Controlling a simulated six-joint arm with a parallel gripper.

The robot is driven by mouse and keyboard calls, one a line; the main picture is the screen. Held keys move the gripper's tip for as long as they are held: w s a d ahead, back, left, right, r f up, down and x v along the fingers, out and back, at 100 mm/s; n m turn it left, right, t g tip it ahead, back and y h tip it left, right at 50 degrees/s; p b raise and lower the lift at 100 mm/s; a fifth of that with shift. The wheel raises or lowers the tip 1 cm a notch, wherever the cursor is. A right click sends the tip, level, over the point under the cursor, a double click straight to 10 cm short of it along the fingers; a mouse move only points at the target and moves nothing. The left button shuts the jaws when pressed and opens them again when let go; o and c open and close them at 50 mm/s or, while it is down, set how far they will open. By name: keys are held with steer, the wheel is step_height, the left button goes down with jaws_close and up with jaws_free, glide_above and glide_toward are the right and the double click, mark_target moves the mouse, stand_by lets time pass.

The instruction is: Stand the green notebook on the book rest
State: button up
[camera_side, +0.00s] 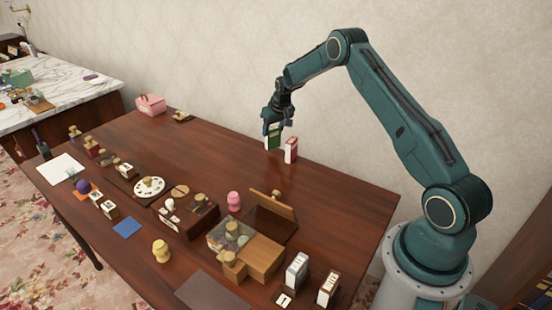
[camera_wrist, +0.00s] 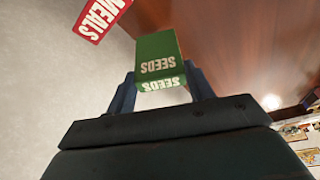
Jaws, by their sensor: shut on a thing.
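The green notebook (camera_side: 273,138) is upright between the fingers of my gripper (camera_side: 272,122), towards the back of the table. In the wrist view the green notebook (camera_wrist: 158,55) shows white "SEEDS" lettering, upside down, with a finger of my gripper (camera_wrist: 162,88) on each side. My gripper is shut on it. I cannot tell whether its lower end touches the table. A brown slanted panel on a low base, which looks like the book rest (camera_side: 273,207), stands right of the table's middle, nearer the camera and apart from my gripper. Nothing shows on its panel.
A red and white book (camera_side: 291,150), labelled "MEALS" in the wrist view (camera_wrist: 101,17), stands close right of the notebook. A wooden box (camera_side: 262,257), a pink piece (camera_side: 234,200) and white blocks (camera_side: 297,268) crowd near the rest. Table between notebook and rest is clear.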

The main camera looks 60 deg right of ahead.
steer(key=shift+r, duration=2.3)
steer(key=shift+r, duration=0.1)
step_height(320, 180, up, 11)
steer(key=s+a+n+g+y, duration=0.1)
steer(key=s+a+n+y, duration=0.1)
steer(key=s+a+n, duration=0.75)
steer(key=s+a+n+g+y, duration=0.2)
steer(key=s+a+n, duration=0.3)
steer(key=a, duration=0.7)
steer(key=s+a+n+g+y, duration=0.1)
steer(key=s+a+n, duration=0.4)
steer(key=a+n, duration=0.45)
steer(key=shift+m, duration=0.7)
steer(key=shift+x, duration=2.6)
steer(key=shift+w, duration=0.2)
steer(key=shift+f, duration=5.55)
